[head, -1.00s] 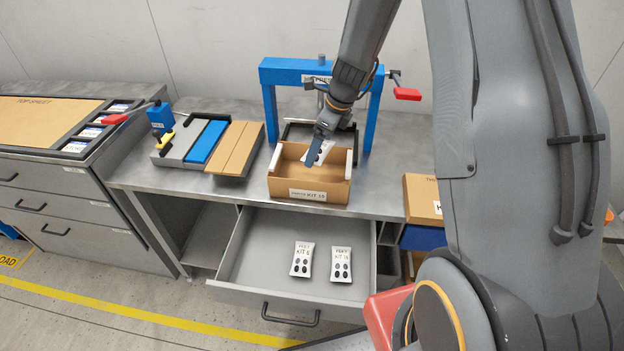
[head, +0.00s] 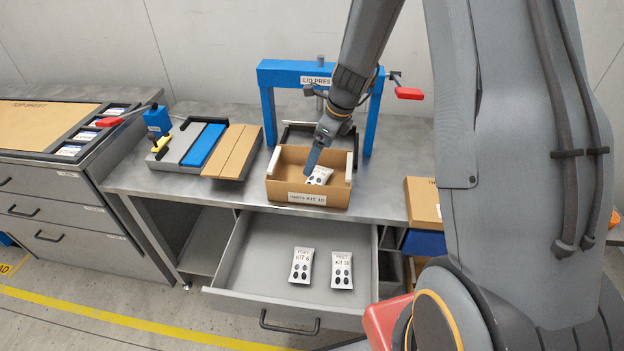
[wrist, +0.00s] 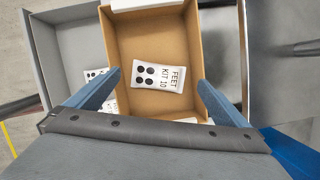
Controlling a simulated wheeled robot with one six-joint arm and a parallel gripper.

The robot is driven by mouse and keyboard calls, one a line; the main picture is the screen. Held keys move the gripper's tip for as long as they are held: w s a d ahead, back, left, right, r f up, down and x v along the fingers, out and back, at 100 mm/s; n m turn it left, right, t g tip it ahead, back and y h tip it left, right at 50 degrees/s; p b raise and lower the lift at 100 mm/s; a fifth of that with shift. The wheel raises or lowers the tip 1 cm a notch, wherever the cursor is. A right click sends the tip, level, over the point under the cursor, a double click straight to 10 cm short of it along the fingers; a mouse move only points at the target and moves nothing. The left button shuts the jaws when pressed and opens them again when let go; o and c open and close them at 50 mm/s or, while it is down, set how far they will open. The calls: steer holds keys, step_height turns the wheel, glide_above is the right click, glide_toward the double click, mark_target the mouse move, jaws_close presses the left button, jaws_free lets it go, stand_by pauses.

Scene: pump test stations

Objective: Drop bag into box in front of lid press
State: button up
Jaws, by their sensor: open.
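A white bag marked FEET KIT 10 (wrist: 160,76) lies inside the open cardboard box (wrist: 127,35). It also shows in the head view (head: 320,176), inside the box labelled KIT 10 (head: 307,197). The box stands on the bench in front of the blue lid press (head: 377,115). My gripper (head: 314,160) is over the box with its fingers reaching down towards the bag. In the wrist view my gripper (wrist: 159,82) is open, its two blue fingers spread on either side of the bag, apart from it.
An open drawer (head: 250,265) below holds two more bags, a KIT 6 bag (head: 301,266) and a KIT 16 bag (head: 342,270). A fixture with blue and wooden strips (head: 204,148) is left of the box. Another cardboard box (head: 424,203) is at right.

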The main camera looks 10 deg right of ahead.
steer(key=b+v, duration=0.1)
steer(key=v, duration=0.6)
stand_by(0.3)
steer(key=s+a+n+h+b, duration=0.2)
steer(key=s+n+b, duration=0.1)
steer(key=s+n, duration=1.8)
steer(key=n, duration=0.4)
steer(key=shift+f+n+g+h, duration=0.3)
steer(key=shift+n+g, duration=0.1)
steer(key=shift+s+a, duration=0.1)
steer(key=shift+a, duration=0.05)
